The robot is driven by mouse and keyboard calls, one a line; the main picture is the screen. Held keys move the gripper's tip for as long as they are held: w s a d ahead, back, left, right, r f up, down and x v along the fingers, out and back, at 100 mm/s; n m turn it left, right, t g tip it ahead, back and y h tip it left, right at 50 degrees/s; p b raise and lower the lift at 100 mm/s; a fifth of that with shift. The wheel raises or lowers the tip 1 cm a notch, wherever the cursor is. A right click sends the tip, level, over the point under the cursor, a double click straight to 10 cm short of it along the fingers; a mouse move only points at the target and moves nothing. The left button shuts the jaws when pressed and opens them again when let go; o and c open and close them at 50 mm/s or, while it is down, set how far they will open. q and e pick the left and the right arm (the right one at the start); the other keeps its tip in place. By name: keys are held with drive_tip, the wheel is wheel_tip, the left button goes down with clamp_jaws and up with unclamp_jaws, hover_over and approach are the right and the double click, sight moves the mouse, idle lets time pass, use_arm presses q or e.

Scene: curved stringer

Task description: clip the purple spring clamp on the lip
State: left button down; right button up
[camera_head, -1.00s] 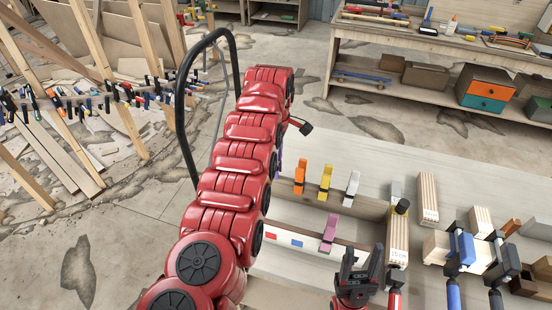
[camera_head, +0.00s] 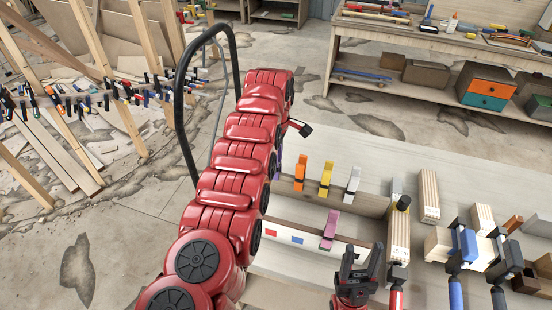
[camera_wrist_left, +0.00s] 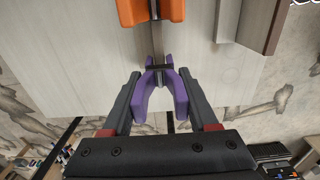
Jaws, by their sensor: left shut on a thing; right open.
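The purple spring clamp (camera_wrist_left: 144,96) is between the fingers of my left gripper (camera_wrist_left: 160,78), which is shut on its two handles. Its dark jaws point up the left wrist view toward a thin edge (camera_wrist_left: 157,40) that runs to an orange clamp (camera_wrist_left: 152,10). I cannot tell whether the jaws touch that edge. In the head view my red left arm hides the left gripper; only a sliver of purple shows beside the arm. My right gripper (camera_head: 357,262) is open and empty, near the front of the bench.
Orange (camera_head: 300,172), yellow (camera_head: 325,179) and white (camera_head: 352,184) clamps stand along a wooden board. Wood blocks (camera_head: 429,195) and blue-handled clamps (camera_head: 467,245) lie to the right.

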use_arm(q)
drive_tip(key=shift+f, duration=0.1)
drive_tip(key=shift+f+b, duration=0.55)
drive_tip(key=shift+f, duration=0.1)
drive_tip(key=shift+f+b, duration=0.4)
drive_tip(key=shift+b, duration=0.1)
drive_tip(key=shift+c, duration=0.5)
unclamp_jaws()
